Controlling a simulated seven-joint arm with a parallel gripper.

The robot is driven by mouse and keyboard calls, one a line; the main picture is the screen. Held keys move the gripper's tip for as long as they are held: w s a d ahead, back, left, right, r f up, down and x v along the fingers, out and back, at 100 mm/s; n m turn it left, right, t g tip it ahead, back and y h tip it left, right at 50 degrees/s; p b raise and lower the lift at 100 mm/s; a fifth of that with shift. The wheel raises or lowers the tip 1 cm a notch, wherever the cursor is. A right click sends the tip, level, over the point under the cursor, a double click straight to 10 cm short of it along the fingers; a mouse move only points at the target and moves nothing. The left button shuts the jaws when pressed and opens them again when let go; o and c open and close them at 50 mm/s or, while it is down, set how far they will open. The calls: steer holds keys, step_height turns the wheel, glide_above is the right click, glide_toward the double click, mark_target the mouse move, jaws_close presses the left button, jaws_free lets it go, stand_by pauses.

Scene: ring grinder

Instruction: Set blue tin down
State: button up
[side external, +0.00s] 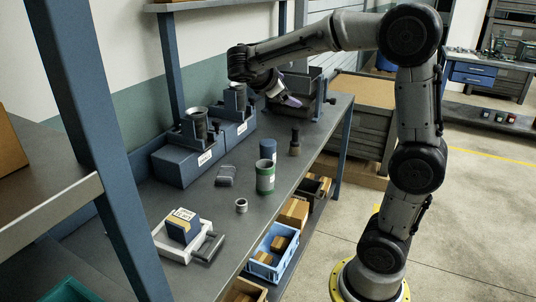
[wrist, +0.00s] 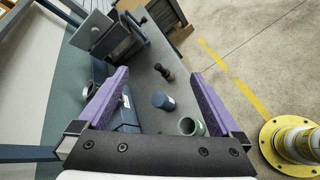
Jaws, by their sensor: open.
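The blue tin (side external: 267,150) stands upright on the grey bench (side external: 222,210), just behind a green open-topped tin (side external: 265,178). In the wrist view the blue tin (wrist: 163,101) shows with a closed, flat top, beside the green tin (wrist: 192,126). My gripper (side external: 291,102) is raised above the far part of the bench, clear of both tins. In the wrist view my gripper (wrist: 158,73) has its purple fingers wide apart, with nothing held between them. The blue tin's lower front is partly hidden by the green tin in the side view.
A dark pepper-mill-shaped piece (side external: 295,142) stands right of the blue tin. Blue grinder units (side external: 186,160) line the bench back. A small ring (side external: 241,205), dark block (side external: 226,175) and white tray (side external: 164,241) lie nearer. Blue crate (side external: 262,254) is below.

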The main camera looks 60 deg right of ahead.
steer(key=w+d+f+n+g+h, duration=0.2)
steer(key=w+d+f+n+h, duration=0.15)
steer(key=w+d, duration=0.45)
steer(key=n+h, duration=0.2)
steer(key=n, duration=0.1)
glide_above(263, 148)
steer(key=w, duration=0.1)
step_height(263, 148, down, 12)
steer(key=shift+n+g, duration=0.3)
steer(key=shift+n, duration=0.15)
steer(key=f, duration=0.7)
steer(key=s+d+f, duration=0.1)
steer(key=f, duration=0.2)
steer(key=shift+s+f, duration=0.1)
steer(key=shift+f, duration=0.3)
steer(key=shift+a+f, duration=0.1)
steer(key=shift+f, duration=0.55)
steer(key=d, duration=0.4)
steer(key=shift+s+f, duration=0.35)
steer(key=shift+f, duration=0.05)
steer(key=shift+d, duration=0.5)
steer(key=shift+r, duration=0.1)
jaws_close()
